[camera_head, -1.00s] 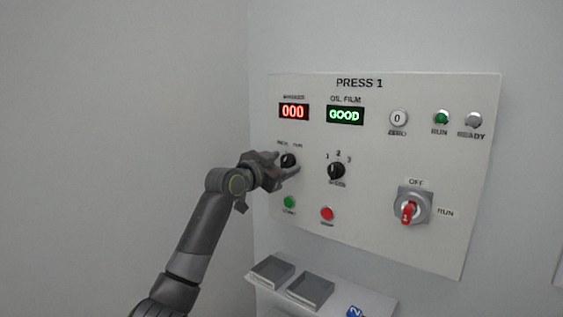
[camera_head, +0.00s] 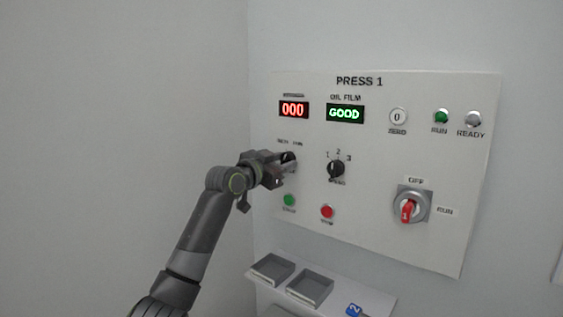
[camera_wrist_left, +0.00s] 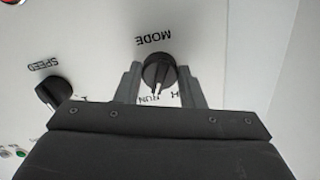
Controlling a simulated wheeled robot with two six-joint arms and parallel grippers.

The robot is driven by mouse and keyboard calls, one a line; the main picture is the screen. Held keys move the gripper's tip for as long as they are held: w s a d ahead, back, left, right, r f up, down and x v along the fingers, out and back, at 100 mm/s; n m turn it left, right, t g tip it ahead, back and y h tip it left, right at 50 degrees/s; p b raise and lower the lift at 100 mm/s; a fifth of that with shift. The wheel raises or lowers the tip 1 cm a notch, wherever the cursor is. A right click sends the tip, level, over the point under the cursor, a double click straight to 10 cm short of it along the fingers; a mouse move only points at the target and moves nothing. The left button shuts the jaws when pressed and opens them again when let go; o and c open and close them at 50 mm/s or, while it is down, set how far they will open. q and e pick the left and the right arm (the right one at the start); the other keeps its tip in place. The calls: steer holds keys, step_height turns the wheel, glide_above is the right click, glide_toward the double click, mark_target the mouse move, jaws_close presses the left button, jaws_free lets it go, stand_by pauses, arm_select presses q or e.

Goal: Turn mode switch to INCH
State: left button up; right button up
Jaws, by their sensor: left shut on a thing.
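The black mode switch (camera_head: 289,157) is on the PRESS 1 panel (camera_head: 370,255), below the red display. My left gripper (camera_head: 285,162) is at the switch and partly covers it. In the left wrist view the fingers of my left gripper (camera_wrist_left: 159,85) stand on both sides of the mode knob (camera_wrist_left: 157,68), shut on it. The view is upside down. The knob's white pointer line points down in that picture, near the end of the RUN label; the other label is mostly hidden by the gripper. My right gripper is not in view.
The speed knob (camera_head: 336,169) is to the right of the switch. A green button (camera_head: 289,200) and a red button (camera_head: 327,211) are below. A red-handled rotary switch (camera_head: 408,210) is at right. A shelf (camera_head: 374,297) with two grey trays is underneath.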

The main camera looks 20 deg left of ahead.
arm_select(q)
steer(key=n+p, duration=0.3)
steer(key=n, duration=0.3)
steer(key=shift+r, duration=0.15)
steer(key=n+p, duration=0.3)
steer(key=n, duration=0.1)
steer(key=shift+d+n, duration=0.1)
steer(key=shift+n, duration=0.6)
steer(key=o, duration=1)
